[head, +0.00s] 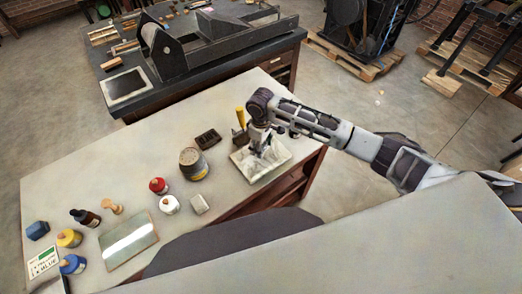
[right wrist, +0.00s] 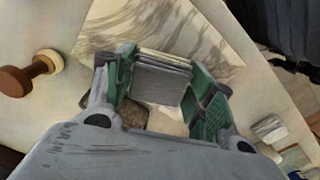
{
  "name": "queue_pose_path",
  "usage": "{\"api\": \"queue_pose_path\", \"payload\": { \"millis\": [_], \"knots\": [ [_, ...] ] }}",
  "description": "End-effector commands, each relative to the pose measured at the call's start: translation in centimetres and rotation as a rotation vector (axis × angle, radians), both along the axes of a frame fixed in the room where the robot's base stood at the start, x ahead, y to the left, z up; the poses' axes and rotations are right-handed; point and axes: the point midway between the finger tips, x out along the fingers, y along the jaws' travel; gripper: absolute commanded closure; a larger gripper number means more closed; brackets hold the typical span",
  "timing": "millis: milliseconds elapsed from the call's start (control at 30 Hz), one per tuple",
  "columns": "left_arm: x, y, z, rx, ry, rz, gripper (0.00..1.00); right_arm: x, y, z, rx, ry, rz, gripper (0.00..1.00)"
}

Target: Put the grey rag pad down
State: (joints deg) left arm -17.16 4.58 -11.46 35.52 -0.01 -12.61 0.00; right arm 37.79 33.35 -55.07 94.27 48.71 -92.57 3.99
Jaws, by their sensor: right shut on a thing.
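My right gripper (right wrist: 163,85) has green finger pads and is shut on the grey rag pad (right wrist: 161,82), a folded stack of layers, in the right wrist view. A pale sheet or tray surface with grey smears (right wrist: 165,30) lies beyond the pad; I cannot tell whether the pad touches it. In the head view my right gripper (head: 260,146) points down over a white tray (head: 246,171) near the table's right end. The pad is not clearly visible there. My left gripper is not in view.
A yellow-handled tool (head: 240,116), a small dark tray (head: 208,138) and a grey tin (head: 193,163) stand close left of the white tray.

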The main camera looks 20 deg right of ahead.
Motion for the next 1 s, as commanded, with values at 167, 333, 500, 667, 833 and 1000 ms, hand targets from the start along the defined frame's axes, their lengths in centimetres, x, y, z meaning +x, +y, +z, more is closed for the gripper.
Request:
{"api": "queue_pose_path", "payload": {
  "millis": [167, 333, 500, 667, 833, 1000],
  "knots": [
    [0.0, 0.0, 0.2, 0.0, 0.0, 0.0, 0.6, -0.1, 0.0, -1.8, 0.0, 0.003, 0.0, 0.68],
    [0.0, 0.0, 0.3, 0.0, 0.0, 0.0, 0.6, -0.1, 0.0, -3.2, -0.001, 0.002, 0.001, 0.68],
    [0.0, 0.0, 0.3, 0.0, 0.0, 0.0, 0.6, 0.0, 0.0, -3.4, -0.001, 0.001, 0.001, 0.68],
    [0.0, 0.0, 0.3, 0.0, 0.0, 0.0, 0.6, -0.1, 0.0, -3.4, -0.001, 0.001, 0.001, 0.68],
    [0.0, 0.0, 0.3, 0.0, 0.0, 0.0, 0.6, 0.0, 0.0, -3.6, 0.0, 0.0, 0.0, 0.43],
    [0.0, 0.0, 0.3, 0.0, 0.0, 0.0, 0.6, 0.0, 0.0, -3.6, 0.0, 0.0, 0.0, 0.24]
  ]
}}
